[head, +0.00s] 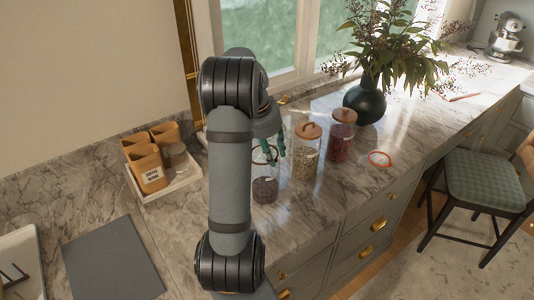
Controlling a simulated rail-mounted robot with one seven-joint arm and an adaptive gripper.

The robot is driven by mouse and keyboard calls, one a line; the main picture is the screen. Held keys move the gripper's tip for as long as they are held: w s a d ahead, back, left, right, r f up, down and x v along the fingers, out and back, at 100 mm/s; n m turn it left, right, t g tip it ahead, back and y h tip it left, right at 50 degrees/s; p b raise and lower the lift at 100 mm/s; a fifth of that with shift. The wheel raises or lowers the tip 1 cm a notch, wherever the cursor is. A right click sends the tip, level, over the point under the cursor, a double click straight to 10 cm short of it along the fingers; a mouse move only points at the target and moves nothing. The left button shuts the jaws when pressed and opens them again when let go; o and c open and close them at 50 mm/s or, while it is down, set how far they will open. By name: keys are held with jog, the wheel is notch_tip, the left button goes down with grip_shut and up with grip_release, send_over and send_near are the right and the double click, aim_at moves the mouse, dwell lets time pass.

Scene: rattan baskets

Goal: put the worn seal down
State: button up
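An orange-red ring seal (380,159) lies flat on the marble counter, right of the jars. I cannot tell from its look whether it is the worn one. A lidless glass jar (265,186) with dark contents stands at the left of the jar row, partly behind my arm. My gripper (272,150), with teal fingers, is over this jar's mouth, partly hidden by my arm. A thin dark ring line shows at the mouth; I cannot tell if it is a seal or the rim. Whether the fingers are open or hold anything is too small to see.
Two lidded jars (306,153) (341,137) stand just right of the open jar. A dark vase with foliage (365,101) is behind them. A tray (180,182) with orange canisters is left. The counter right of the jars is mostly clear up to its front edge.

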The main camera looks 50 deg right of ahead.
jog(key=shift+d+f, duration=0.2)
jog(key=shift+f, duration=0.4)
jog(key=shift+s, duration=0.1)
jog(key=shift+c, duration=0.5)
jog(key=c, duration=0.6)
